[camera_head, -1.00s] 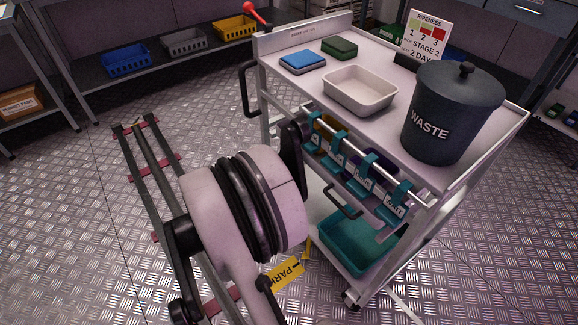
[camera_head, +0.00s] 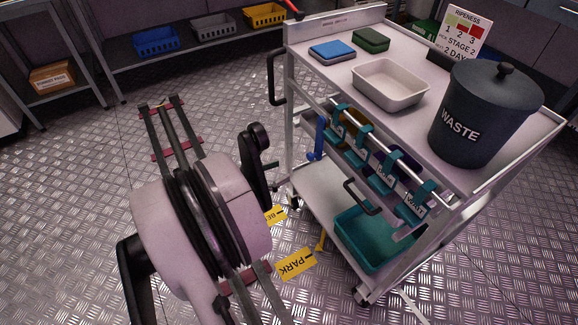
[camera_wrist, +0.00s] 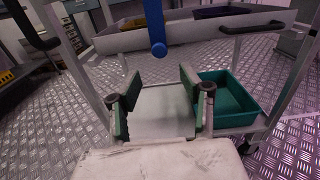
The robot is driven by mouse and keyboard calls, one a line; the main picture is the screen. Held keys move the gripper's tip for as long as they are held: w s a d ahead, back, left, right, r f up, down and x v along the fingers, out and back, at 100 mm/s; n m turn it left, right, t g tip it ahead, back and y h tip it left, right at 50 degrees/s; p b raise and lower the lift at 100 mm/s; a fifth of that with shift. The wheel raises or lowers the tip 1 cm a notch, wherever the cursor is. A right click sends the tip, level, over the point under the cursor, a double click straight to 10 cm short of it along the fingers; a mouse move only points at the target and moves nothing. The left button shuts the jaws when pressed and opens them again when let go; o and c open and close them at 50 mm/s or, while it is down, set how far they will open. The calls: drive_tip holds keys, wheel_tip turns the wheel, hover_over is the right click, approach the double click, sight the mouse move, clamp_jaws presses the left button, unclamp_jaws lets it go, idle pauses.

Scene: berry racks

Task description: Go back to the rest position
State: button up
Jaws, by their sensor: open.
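My gripper (camera_wrist: 158,88) shows in the wrist view with its two dark green pads wide apart. Nothing is between them. The white lower shelf of the cart (camera_wrist: 170,115) lies beyond and below the pads, with a teal bin (camera_wrist: 228,100) to the right. A blue rod with a round end (camera_wrist: 158,48) hangs ahead, above the space between the fingers. In the head view my arm stands left of the cart (camera_head: 330,185), over the floor rail. I cannot make out the fingers clearly there.
Yellow floor labels (camera_head: 296,263) lie beside the rail (camera_head: 165,135). Shelves with baskets (camera_head: 155,41) stand behind. Floor left of the rail is clear.

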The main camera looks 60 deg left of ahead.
drive_tip(key=shift+s, duration=0.35)
idle(0.4)
